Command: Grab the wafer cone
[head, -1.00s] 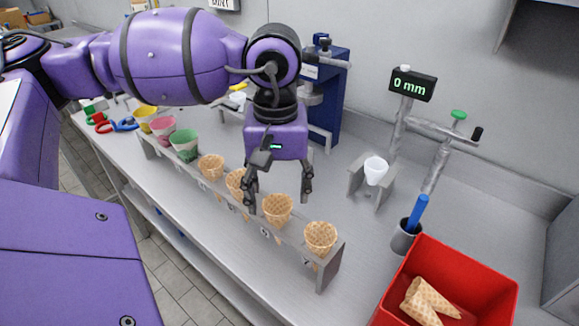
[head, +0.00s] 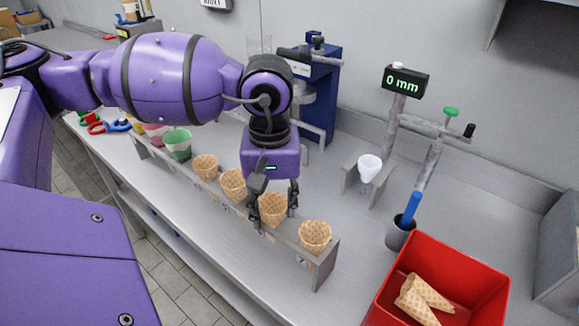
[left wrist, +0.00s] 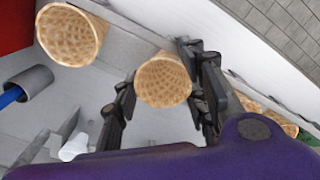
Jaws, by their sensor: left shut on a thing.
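The wafer cone (head: 272,209) stands upright in the grey rack (head: 325,270) in the head view, second from the rack's near right end. My left gripper (head: 272,211) points down over the rack and is shut on this cone, a finger on each side. In the left wrist view the cone (left wrist: 163,82) sits between the two fingers of the left gripper (left wrist: 163,105), its open mouth facing the camera. The cone's lower part is hidden by the rack and fingers. My right gripper is in neither view.
Another wafer cone (head: 315,236) stands at the rack's near end, close beside the gripper. More wafer cones (head: 205,167) and a green cup (head: 177,144) stand further left. A red bin (head: 460,255) with loose cones is at right. A white cup (head: 369,167) sits in a holder behind.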

